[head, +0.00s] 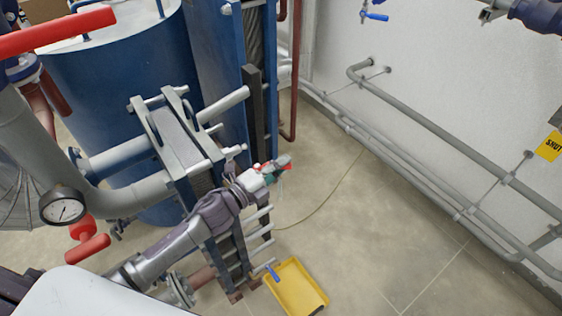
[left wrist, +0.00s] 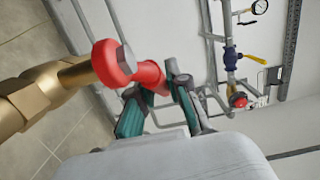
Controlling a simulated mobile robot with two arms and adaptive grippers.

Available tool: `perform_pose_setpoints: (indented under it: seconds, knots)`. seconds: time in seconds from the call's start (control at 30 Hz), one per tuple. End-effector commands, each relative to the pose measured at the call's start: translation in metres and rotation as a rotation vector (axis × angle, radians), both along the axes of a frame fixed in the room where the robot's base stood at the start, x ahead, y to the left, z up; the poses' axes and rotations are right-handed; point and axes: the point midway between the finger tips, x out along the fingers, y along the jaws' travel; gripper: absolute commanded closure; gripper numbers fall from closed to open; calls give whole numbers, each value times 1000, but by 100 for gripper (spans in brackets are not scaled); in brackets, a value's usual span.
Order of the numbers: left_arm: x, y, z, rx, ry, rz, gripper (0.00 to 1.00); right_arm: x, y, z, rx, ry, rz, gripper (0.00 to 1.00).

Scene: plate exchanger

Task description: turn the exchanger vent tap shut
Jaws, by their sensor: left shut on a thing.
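The vent tap has a red handle (left wrist: 118,63) on a brass body (left wrist: 45,92), large at the left of the left wrist view. In the head view only a little red of the handle (head: 287,166) shows at the gripper tip, beside the plate exchanger (head: 180,135). My left gripper (head: 275,171) has teal fingers, which also show in the left wrist view (left wrist: 154,82). They are shut on the far part of the red handle. The brass body is hidden in the head view. My right gripper is not in view.
A yellow tray (head: 296,289) lies on the floor below the gripper. A pressure gauge (head: 62,207) and red handles (head: 88,242) are at the left. Grey pipes (head: 440,133) run along the right wall. The floor between is mostly clear.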

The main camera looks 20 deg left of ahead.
Motion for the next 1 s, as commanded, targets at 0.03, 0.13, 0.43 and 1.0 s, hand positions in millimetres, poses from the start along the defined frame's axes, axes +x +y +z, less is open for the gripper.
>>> perform_pose_setpoints:
  seconds: [0.03, 0.13, 0.43, 1.0]
  knots:
    - [-1, 0, -2, 1, 4, -5, 100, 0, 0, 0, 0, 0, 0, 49]
    - [-1, 0, -2, 1, 4, -8, 100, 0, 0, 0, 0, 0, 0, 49]
    - [-1, 0, -2, 2, 3, -8, 81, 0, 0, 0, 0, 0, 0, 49]
    - [-11, 6, -2, 2, 3, -8, 58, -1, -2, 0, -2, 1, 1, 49]
